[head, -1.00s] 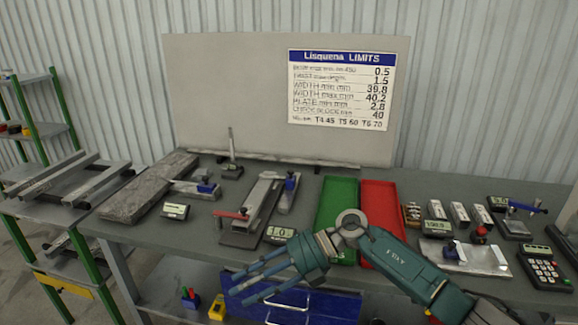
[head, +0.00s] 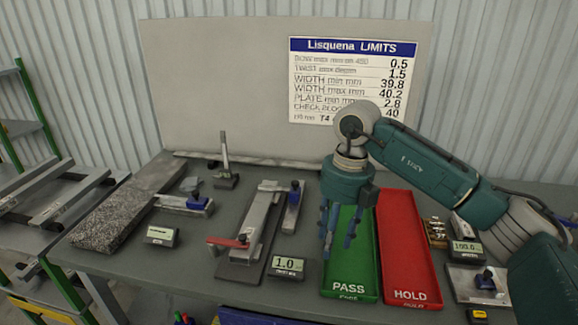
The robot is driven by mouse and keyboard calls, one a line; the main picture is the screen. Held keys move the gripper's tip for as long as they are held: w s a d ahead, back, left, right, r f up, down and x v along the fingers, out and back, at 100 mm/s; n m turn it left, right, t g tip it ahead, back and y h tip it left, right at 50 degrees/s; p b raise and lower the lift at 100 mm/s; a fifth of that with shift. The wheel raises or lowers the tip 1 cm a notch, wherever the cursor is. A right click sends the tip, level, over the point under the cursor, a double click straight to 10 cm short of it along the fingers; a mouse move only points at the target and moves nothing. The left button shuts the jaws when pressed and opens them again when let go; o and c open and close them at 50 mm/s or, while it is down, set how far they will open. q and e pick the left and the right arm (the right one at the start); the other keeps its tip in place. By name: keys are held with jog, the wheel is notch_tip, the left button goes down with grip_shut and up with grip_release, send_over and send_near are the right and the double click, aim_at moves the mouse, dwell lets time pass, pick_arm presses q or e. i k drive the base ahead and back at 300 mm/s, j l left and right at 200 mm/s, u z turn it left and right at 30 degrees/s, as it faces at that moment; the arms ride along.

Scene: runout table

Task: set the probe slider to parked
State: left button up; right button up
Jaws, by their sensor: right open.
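A grey fixture (head: 253,238) stands mid-table with a red lever (head: 228,243) at its near end. Beside its right side is a narrow metal rail (head: 291,214) with a blue knob (head: 295,190) near its far end; this looks like the probe slider, but no label confirms it. A small display (head: 287,267) reading 1.0 sits in front of it. My right gripper (head: 338,232) points down, open, right of the rail and over the green PASS tray (head: 350,286). It appears empty and apart from the knob. My left gripper is out of view.
A red HOLD tray (head: 409,255) lies to the right. A granite slab (head: 120,210), a blue-handled gauge (head: 187,205) and an upright stand (head: 224,160) are at left. A limits board (head: 352,80) is behind.

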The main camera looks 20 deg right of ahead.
aim_at(294, 193)
jog(key=i, duration=1.25)
